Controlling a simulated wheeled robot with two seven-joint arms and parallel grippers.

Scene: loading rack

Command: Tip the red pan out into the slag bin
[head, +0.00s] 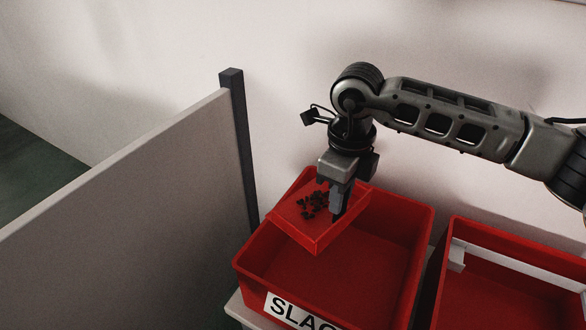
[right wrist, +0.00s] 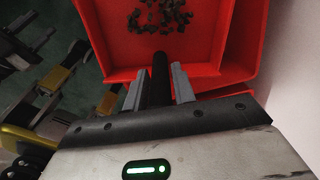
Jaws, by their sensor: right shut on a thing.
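The red pan (head: 316,236) is held above the left part of the slag bin, tilted, with several dark lumps (head: 314,205) on its floor. The slag bin (head: 421,250) is a large red box with a white label reading "SLAG", partly cut off at the bottom of the head view.
A second red bin (head: 459,232) with a white strip inside stands right of the slag bin. A grey partition (head: 130,210) with a dark post (head: 240,150) stands close on the left. A pale wall (head: 400,40) rises behind the bins. The visible slag bin floor is bare.

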